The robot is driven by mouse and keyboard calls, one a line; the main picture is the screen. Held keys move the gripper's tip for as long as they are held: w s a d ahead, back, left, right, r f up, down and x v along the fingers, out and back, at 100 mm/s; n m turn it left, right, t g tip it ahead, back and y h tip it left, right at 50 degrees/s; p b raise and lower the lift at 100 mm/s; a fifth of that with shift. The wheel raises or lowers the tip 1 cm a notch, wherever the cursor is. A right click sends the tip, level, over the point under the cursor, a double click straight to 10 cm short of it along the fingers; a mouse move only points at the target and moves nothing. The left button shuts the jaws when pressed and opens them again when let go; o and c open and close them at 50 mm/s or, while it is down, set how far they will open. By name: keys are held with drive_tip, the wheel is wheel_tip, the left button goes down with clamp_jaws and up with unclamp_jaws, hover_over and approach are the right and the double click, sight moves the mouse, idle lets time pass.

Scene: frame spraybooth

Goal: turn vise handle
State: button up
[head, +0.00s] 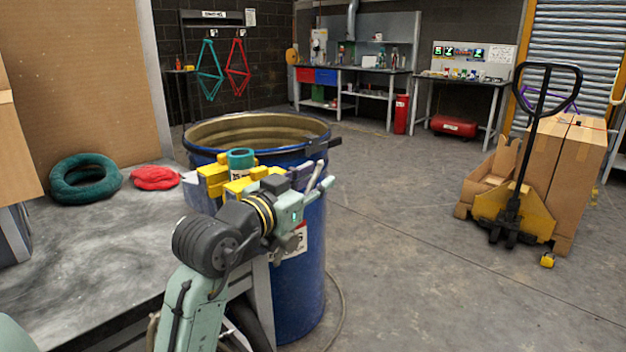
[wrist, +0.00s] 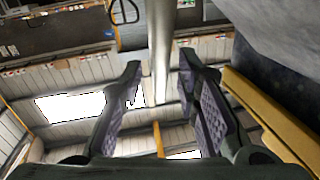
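My gripper (head: 322,174) is in front of the blue drum in the head view, its two pale fingers pointing upward. In the wrist view my gripper (wrist: 160,85) has its fingers wide apart with nothing held between them. Behind my arm, at the bench's right end, stands a yellow blocky object (head: 212,176), which may be the vise. My arm hides much of it, and I cannot make out a handle. A teal cylinder with a label (head: 240,160) shows beside it. My gripper is to the right of these, apart from them.
The grey workbench (head: 95,240) bears a green ring (head: 85,180) and a red cloth-like item (head: 155,178). A blue drum (head: 300,255) stands close behind my arm. A pallet jack (head: 515,205) with cardboard boxes (head: 565,170) is at right. The middle floor is clear.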

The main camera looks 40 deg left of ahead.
drive_tip(key=shift+c, duration=0.4)
clamp_jaws()
idle(0.4)
